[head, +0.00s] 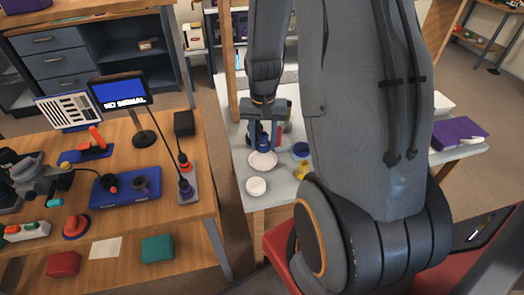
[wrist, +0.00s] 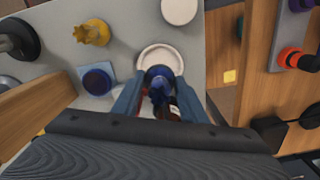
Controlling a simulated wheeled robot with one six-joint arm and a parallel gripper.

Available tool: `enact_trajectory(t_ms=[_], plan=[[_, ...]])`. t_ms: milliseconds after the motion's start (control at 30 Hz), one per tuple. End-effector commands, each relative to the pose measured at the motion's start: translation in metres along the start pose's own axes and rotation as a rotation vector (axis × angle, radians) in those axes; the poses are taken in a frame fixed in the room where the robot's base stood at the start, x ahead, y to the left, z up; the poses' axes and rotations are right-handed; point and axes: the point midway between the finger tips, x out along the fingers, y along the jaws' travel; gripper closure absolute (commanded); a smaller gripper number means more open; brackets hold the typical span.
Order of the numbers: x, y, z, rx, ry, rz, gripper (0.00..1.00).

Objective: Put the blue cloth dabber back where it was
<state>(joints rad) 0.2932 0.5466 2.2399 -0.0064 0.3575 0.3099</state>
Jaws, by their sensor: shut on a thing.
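My gripper (head: 263,136) points down over the grey table and is shut on the blue dabber (head: 263,148). In the wrist view the dabber (wrist: 160,84) sits between the two fingers (wrist: 160,100). A white round dish (head: 262,160) lies right under or beside the dabber; its rim shows around the dabber's far side in the wrist view (wrist: 160,48). I cannot tell whether the dabber touches the dish. The dabber's lower end is partly hidden by the fingers.
A white round piece (head: 256,187), a yellow knobbed piece (head: 302,171) and a dark blue round piece on a light blue square (wrist: 97,79) stand close by. A wooden bench (head: 100,225) with tools lies left across a gap. My arm hides the table's right part.

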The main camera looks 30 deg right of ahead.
Motion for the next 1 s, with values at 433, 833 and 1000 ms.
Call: enact_trajectory(t_ms=[433, 833, 1000], plan=[[0.041, -0.001, 0.002, -0.004, -0.004, 0.001, 0.86], [0.058, -0.002, 0.001, -0.005, 0.001, 0.000, 0.86], [0.060, -0.002, 0.001, -0.005, 0.000, 0.000, 0.86]])
